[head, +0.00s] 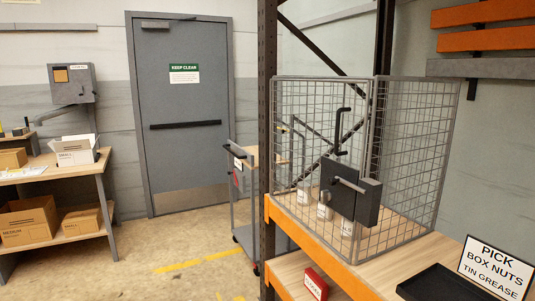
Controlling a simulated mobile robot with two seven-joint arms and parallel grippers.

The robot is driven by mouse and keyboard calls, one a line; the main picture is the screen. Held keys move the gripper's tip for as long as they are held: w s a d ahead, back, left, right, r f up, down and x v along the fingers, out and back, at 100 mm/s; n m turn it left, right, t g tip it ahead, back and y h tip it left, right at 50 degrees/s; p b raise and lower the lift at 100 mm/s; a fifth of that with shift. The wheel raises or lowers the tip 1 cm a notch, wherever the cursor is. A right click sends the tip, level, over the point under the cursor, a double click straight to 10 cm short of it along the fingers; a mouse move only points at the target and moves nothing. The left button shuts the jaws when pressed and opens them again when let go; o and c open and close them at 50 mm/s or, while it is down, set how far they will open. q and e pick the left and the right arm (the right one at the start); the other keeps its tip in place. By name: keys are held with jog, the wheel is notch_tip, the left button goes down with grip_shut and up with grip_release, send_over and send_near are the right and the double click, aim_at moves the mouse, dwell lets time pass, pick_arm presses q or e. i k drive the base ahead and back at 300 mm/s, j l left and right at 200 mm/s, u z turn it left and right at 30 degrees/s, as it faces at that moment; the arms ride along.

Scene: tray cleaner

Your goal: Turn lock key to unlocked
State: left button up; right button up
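A wire mesh cage (418,150) stands on the wooden shelf of a rack. A dark lock box (368,203) is mounted on the front of its mesh door. A light grey bar-like piece (349,185) sticks out from the lock box; I cannot tell whether it is the key or a handle, or which way the lock is set. A black bent handle (340,132) is on the mesh above. The cage door looks closed. Neither of my grippers is in view.
Several white containers (324,211) stand inside the cage. A grey cart (240,190) stands left of the rack; open floor (170,255) lies farther left.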

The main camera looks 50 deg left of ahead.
aim_at(326, 196)
jog(key=u, duration=1.5)
